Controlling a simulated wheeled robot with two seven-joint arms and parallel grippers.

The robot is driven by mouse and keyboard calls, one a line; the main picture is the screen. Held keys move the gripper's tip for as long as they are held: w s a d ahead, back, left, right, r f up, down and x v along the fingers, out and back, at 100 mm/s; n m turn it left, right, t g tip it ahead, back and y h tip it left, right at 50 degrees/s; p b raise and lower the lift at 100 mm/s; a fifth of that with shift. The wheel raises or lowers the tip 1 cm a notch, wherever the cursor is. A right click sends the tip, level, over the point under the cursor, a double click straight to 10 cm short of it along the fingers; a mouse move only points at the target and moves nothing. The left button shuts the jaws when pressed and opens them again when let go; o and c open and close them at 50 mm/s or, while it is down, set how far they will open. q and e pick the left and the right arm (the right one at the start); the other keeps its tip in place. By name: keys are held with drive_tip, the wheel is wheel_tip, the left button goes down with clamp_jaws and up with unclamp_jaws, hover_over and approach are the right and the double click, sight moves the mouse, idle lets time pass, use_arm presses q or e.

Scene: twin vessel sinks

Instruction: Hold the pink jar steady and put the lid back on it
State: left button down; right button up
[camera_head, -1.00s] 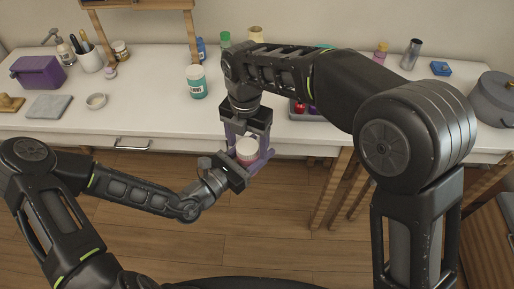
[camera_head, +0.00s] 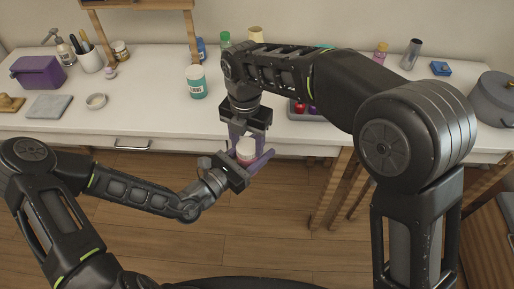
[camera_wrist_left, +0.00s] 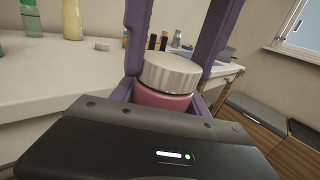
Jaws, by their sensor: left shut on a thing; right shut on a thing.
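The pink jar (camera_head: 244,161) is upright in front of the counter, between the fingers of my left gripper (camera_head: 251,162), which is shut on it. The pale, ribbed lid (camera_head: 246,145) sits over the jar's mouth. My right gripper (camera_head: 246,138) reaches down from above and is shut on the lid, with its purple fingers on either side. In the left wrist view the lid (camera_wrist_left: 171,74) looks level and meets the pink jar (camera_wrist_left: 162,98), with no clear gap. The jar's lower part is hidden by my left gripper's body.
The white counter (camera_head: 150,100) is behind both grippers. A teal jar (camera_head: 196,82) stands on it, and a tray with red items (camera_head: 300,106) is to the right. Open floor is below the jar.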

drive_tip(key=m, duration=0.3)
drive_tip(key=shift+m, duration=0.3)
drive_tip(key=m, duration=2.6)
drive_tip(key=shift+f, duration=0.1)
drive_tip(key=m, duration=0.5)
drive_tip(key=shift+m, duration=0.3)
drive_tip(key=m, duration=0.4)
drive_tip(key=o, duration=1.5)
